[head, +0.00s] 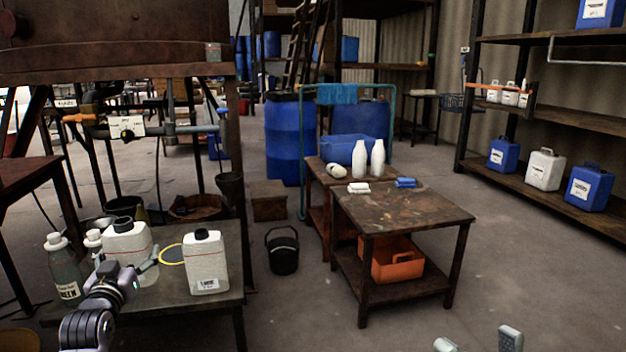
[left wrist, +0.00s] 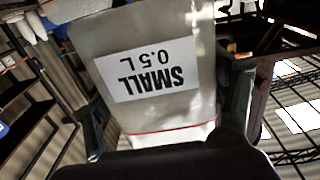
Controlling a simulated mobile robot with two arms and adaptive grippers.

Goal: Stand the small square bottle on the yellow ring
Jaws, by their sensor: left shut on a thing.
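The small square bottle (head: 128,243), white with a black cap and a red line, is upright in my left gripper (head: 127,268), which is shut on it. In the left wrist view the bottle (left wrist: 190,110) fills the space between the fingers, its label reading SMALL 0.5 L upside down. The yellow ring (head: 172,263) lies flat on the left table, just right of the held bottle and partly hidden. I cannot tell whether the bottle's base touches the table. My right gripper (head: 478,342) shows only two separate fingertips at the bottom edge, open and empty.
A similar white bottle (head: 206,264) stands close to the ring's right side. A dark funnel (head: 231,188) is behind the table.

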